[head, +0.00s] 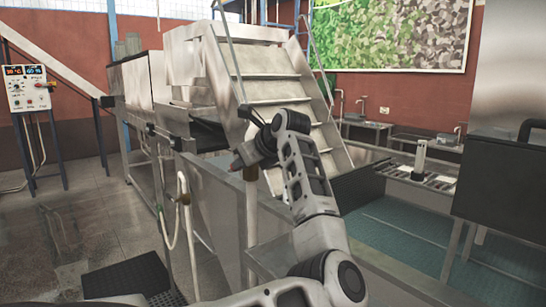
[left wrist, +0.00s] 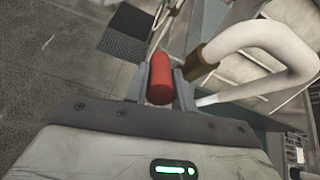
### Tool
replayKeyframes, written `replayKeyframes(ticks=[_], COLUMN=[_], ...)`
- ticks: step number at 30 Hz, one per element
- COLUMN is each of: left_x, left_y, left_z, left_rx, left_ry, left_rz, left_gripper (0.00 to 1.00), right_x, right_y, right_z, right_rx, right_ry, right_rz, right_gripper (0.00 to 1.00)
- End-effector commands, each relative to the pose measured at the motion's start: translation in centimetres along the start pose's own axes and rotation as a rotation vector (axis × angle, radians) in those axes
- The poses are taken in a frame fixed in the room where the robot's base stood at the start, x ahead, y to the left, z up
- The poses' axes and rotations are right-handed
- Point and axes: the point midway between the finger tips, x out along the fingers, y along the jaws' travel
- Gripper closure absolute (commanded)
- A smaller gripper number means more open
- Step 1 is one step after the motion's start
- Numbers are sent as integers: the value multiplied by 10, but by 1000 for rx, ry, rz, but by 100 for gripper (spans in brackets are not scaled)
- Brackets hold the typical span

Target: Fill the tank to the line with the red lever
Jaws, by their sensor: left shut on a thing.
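The red lever end (left wrist: 160,78) is a short red cylinder, seen in the left wrist view between my two finger pads. My left gripper (left wrist: 160,92) is shut on it. In the head view, my left gripper (head: 243,158) is at mid-picture, in front of the steel steps, and mostly hides the lever. A pale curved hose (left wrist: 250,35) with a brown collar passes right beside the gripper in the left wrist view. I cannot make out the tank's fill line or any powder level. My right gripper is not in view.
A steel machine with steps (head: 265,75) stands behind the arm. A control box (head: 27,87) with red and blue displays stands far left. A dark mat (head: 127,277) lies on the floor. A metal counter with sinks (head: 385,130) is at the back right. Floor on the left is clear.

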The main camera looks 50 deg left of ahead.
Motion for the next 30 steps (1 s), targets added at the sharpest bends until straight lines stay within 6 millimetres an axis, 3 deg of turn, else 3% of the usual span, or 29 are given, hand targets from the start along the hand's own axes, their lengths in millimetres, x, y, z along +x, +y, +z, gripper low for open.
replayKeyframes(ticks=[6, 24, 25, 26, 27, 30], left_x=[0, 2, 2, 2, 2, 2], left_y=[-1, -2, -2, -2, -2, -2], left_z=[13, 14, 14, 14, 14, 14], left_rx=[-4, -2, -2, -2, -2, -2], left_ry=[92, 130, 129, 129, 129, 130], left_rz=[19, 29, 29, 29, 29, 29], left_gripper=[100, 100, 69, 61, 53, 53], right_x=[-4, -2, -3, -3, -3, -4], right_y=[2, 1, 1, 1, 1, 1], right_z=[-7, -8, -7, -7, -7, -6], right_rx=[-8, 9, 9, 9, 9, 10], right_ry=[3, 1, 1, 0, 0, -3], right_rz=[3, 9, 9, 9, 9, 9], right_gripper=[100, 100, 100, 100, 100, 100])
